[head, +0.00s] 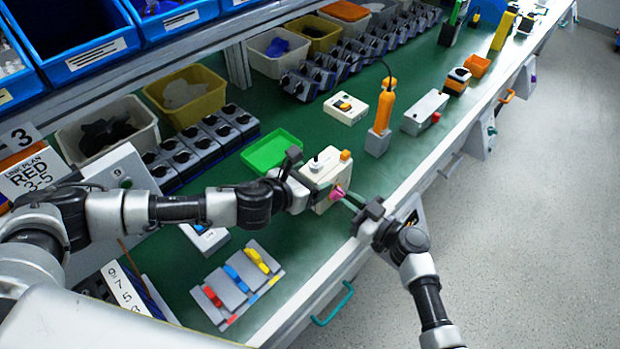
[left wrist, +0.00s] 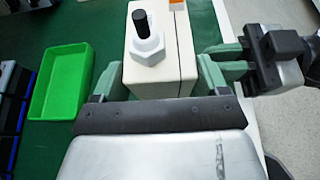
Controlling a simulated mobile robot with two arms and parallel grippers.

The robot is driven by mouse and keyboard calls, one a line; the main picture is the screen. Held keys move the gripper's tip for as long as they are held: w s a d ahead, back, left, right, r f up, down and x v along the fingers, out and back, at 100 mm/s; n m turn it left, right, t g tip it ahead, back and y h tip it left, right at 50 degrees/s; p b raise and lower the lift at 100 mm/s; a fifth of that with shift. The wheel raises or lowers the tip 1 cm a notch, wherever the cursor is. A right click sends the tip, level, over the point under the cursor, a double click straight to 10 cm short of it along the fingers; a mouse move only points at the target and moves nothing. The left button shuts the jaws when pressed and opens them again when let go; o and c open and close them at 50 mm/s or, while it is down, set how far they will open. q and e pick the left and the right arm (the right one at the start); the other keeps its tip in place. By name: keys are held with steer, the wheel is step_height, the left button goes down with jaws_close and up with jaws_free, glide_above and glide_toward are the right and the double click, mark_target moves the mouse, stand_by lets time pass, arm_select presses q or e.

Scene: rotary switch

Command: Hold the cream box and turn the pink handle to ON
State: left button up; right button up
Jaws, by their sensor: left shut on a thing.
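The cream box (head: 328,172) sits on the green bench top, with a black stem and pale nut on its top and an orange block on one corner. The left wrist view shows the box (left wrist: 160,72) between the green fingers of my left gripper (head: 308,187), which is shut on it. The pink handle (head: 337,193) is on the box's front-right side. My right gripper (head: 352,202) has its green fingertips right at the handle. I cannot tell whether they touch or grip it. In the left wrist view the handle is hidden; my right gripper (left wrist: 232,62) is right of the box.
A green tray (head: 270,151) lies behind the box. A plate with red, blue and yellow levers (head: 237,284) lies in front. An orange tool in a grey stand (head: 384,118) and a switch box (head: 346,108) stand beyond. The bench edge runs beneath my right gripper.

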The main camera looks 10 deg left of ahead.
jaws_close()
steer(key=m, duration=0.9)
steer(key=shift+o, duration=1.3)
jaws_free()
steer(key=shift+m, duration=0.5)
steer(key=o, duration=0.4)
steer(key=shift+o, duration=0.2)
steer(key=shift+f, duration=0.1)
steer(key=shift+s, duration=0.1)
